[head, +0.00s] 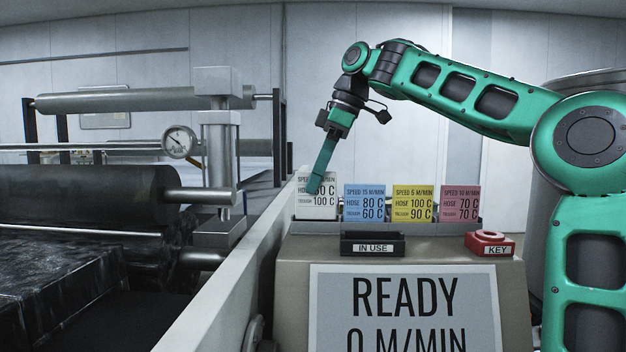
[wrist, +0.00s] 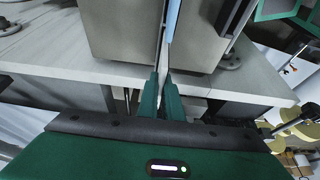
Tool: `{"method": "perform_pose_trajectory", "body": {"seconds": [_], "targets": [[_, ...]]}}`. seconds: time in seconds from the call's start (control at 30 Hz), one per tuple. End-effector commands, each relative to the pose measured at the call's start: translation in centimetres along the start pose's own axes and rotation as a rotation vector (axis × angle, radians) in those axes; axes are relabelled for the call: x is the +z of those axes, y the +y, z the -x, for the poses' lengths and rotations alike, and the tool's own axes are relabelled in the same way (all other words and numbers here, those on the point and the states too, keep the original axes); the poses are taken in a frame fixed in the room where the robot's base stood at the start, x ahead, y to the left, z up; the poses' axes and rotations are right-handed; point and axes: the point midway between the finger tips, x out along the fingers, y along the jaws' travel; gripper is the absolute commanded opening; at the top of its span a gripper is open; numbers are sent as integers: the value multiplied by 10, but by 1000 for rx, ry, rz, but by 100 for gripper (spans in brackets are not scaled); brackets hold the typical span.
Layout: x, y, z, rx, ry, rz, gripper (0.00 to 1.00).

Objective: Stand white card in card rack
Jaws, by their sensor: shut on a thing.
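The white card (head: 316,208) is upright at the left end of the card rack (head: 430,227), left of the blue card. Its lower edge is at about the height of the other cards' lower edges; I cannot tell whether it rests on the rack floor. My gripper (head: 314,188) comes down from above and is shut on the card's upper part, covering some of its print. In the wrist view my gripper (wrist: 165,82) has its fingers close together, and the card is at best a thin edge there.
A blue card (head: 364,203), a yellow card (head: 412,204) and a red card (head: 459,204) stand in the rack. In front are an empty black IN USE tray (head: 372,244) and a red KEY holder (head: 489,244). Rollers (head: 80,195) and a pale rail (head: 225,275) lie left.

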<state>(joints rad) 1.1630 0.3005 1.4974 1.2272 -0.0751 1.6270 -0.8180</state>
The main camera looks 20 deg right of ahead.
Motion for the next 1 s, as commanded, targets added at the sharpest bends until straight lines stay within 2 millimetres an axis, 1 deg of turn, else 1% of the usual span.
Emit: {"method": "perform_pose_trajectory", "body": {"seconds": [1.0], "targets": [[9,0,-20,0,-1,0,0]]}}
